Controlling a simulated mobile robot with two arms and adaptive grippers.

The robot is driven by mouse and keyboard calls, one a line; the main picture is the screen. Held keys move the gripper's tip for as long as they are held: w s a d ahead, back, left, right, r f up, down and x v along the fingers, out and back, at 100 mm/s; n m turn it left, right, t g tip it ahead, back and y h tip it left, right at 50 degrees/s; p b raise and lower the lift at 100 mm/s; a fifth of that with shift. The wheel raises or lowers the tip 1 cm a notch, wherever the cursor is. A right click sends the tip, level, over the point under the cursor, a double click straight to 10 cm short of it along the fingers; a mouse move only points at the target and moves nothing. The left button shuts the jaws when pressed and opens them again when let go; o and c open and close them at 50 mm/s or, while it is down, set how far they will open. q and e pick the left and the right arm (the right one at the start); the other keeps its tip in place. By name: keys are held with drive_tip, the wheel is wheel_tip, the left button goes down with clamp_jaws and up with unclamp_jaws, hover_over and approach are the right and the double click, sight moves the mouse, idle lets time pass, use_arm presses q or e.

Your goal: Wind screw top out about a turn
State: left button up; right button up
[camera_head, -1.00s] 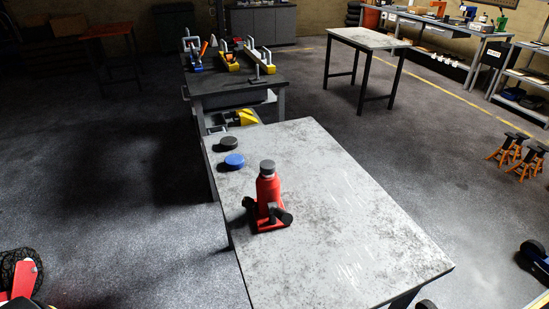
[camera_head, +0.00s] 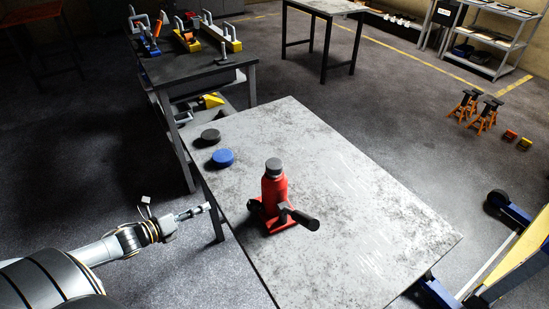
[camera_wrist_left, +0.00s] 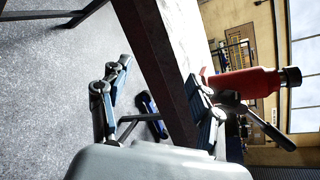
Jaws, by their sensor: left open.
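A red bottle jack (camera_head: 273,190) stands upright on the grey worn table (camera_head: 350,215), near its left edge. Its grey round screw top (camera_head: 273,166) is at the upper end, and a dark handle socket (camera_head: 303,218) sticks out low at its right. My left gripper (camera_head: 207,207) is at the left, just off the table's left edge and apart from the jack. In the left wrist view the gripper (camera_wrist_left: 160,105) is open and empty, with its fingers spread; the jack (camera_wrist_left: 245,84) lies beyond the right finger, sideways in that picture. My right gripper is not in view.
A dark puck (camera_head: 210,136) and a blue puck (camera_head: 223,157) lie at the table's far left corner. A dark bench (camera_head: 195,68) with several tools stands behind. Orange stands (camera_head: 475,110) and a blue-framed trolley (camera_head: 500,250) are on the floor at right. The table's right half is bare.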

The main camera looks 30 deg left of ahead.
use_arm(q)
drive_tip(key=w+d+r+m+h, duration=0.2)
drive_tip(key=d+r+m+h, duration=0.3)
drive_tip(key=r+m, duration=0.45)
drive_tip(key=m+g+h, duration=0.1)
drive_tip(key=m+h, duration=0.3)
drive_tip(key=m, duration=0.2)
approach(275, 163)
drive_tip(key=shift+n, duration=0.25)
drive_tip(key=x, duration=0.8)
drive_tip(key=shift+w+d, duration=0.15)
drive_tip(key=shift+w, duration=0.05)
drive_tip(key=shift+w+d+f, duration=0.2)
drive_tip(key=shift+w+d, duration=0.25)
drive_tip(key=shift+d, duration=0.1)
drive_tip(key=shift+p, duration=0.3)
drive_tip(key=c, duration=1.2)
